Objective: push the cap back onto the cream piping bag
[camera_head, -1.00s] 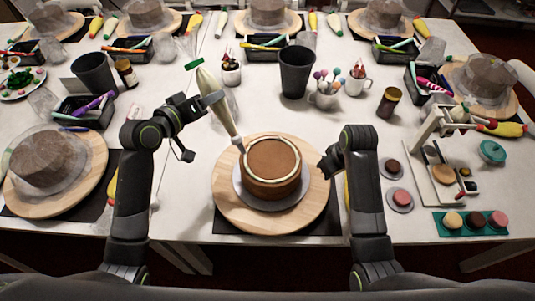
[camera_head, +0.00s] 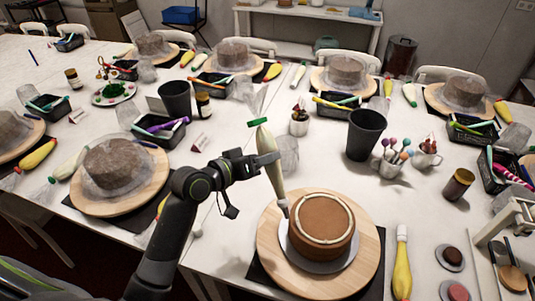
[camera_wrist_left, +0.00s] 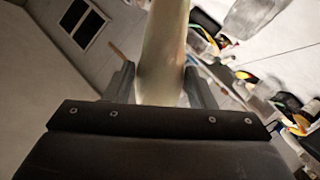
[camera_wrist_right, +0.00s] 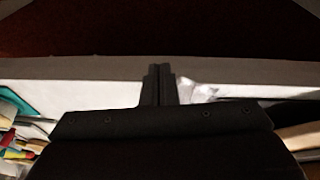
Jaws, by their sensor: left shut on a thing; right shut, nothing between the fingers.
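My left gripper (camera_head: 271,159) is shut on the cream piping bag (camera_head: 275,178), which has a green clip near its top. The bag is nearly upright, its nozzle pointing down at the left edge of the brown cake (camera_head: 318,226). Whether the nozzle touches the cake is unclear. In the left wrist view the pale bag (camera_wrist_left: 163,50) stands between the fingers. A small pale thing (camera_head: 197,232) lies on the table left of the cake board; I cannot tell if it is the cap. My right gripper (camera_wrist_right: 159,85) shows only in its wrist view, shut and empty.
The cake bears a cream ring and stands on a wooden turntable (camera_head: 268,251). A yellow piping bag (camera_head: 402,270) lies to its right. Another cake on a board (camera_head: 115,165) is at left.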

